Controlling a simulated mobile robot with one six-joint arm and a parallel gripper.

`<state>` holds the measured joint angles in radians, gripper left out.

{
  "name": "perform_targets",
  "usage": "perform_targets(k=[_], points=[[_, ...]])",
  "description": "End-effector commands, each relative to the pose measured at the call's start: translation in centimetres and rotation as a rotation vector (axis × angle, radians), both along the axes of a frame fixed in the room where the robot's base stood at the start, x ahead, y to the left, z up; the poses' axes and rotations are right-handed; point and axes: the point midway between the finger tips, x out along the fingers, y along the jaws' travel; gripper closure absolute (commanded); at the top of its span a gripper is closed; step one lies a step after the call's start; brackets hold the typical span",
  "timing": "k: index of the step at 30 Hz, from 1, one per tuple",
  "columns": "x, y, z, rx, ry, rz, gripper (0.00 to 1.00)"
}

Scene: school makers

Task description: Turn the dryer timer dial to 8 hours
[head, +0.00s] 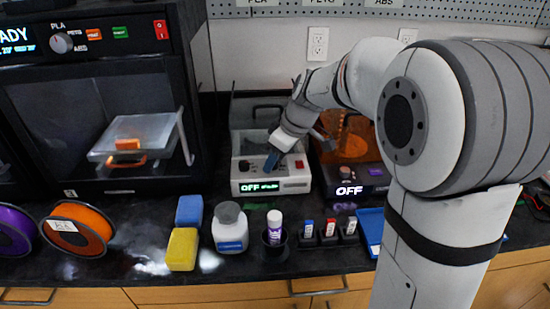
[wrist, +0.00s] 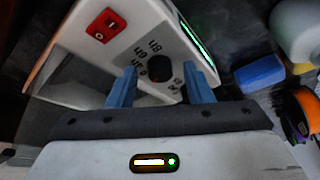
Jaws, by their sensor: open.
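A red switch (wrist: 104,25) sits on the same panel. My gripper (wrist: 160,74) is open, with one blue finger on each side of the dial. I cannot tell whether either finger touches it. In the head view my gripper (head: 272,160) is over the dryer's top panel and partly hides it.
A black 3D printer (head: 90,180) stands to the left. A dark unit with an orange cover (head: 352,148) and an OFF display is close on the right.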

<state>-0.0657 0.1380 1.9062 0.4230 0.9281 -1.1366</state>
Motion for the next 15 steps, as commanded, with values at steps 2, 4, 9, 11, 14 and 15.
perform_targets(k=[2,4,9,11,14,15], points=[[0.0,0.01,0.01,0.0,0.0,0.0,0.54],[0.0,0.01,0.01,0.0,0.0,0.0,0.58],[-0.01,0.02,0.03,0.0,0.0,0.0,0.72],[-0.02,0.02,0.03,0.0,0.0,0.001,0.77],[-0.01,0.03,0.03,0.0,0.0,0.001,0.85],[-0.02,0.04,0.03,0.0,0.0,0.001,0.88]])
